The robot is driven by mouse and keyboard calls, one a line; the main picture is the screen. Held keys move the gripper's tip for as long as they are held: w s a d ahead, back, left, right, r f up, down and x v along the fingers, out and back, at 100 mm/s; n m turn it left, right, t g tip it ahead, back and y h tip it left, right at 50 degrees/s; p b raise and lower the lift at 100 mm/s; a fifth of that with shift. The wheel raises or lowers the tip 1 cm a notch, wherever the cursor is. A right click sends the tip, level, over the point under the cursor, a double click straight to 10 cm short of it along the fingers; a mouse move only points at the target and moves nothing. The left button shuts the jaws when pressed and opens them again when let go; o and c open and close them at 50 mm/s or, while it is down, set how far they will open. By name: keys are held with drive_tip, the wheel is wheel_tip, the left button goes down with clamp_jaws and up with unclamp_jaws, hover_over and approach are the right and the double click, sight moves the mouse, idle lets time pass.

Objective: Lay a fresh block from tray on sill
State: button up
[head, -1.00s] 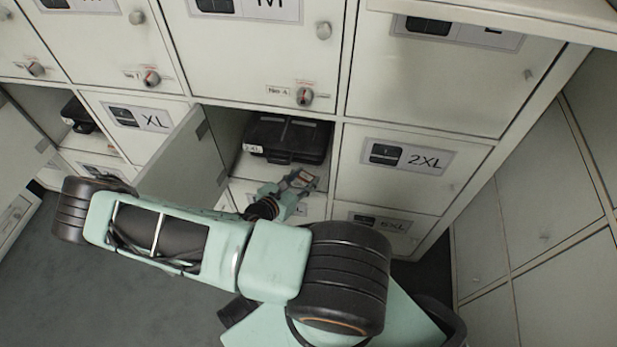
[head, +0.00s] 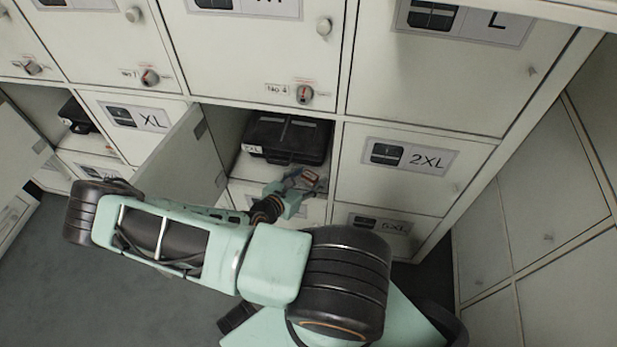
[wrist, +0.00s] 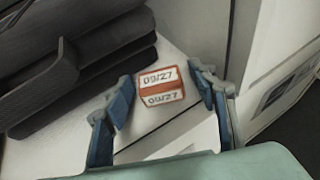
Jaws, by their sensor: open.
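A small block (wrist: 160,86) with an orange-red border and white labels reading 09/27 lies on the pale sill (wrist: 185,130) at the front of an open locker. My gripper (wrist: 164,78) is open, with one blue finger on each side of the block. Gaps show between the block and both fingers. In the head view my gripper (head: 303,179) is at the open locker's front edge, below the black case; the block is too small to make out clearly there. I cannot make out a tray in either view.
A black case (head: 287,138) sits in the open locker behind the block; its ridged side also shows in the wrist view (wrist: 75,75). The open locker door (head: 182,165) stands left of my gripper. The shut 2XL door (head: 410,180) is to the right.

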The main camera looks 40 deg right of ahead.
drive_tip(key=shift+r, duration=0.2)
drive_tip(key=p+v, duration=0.3)
drive_tip(key=v, duration=0.9)
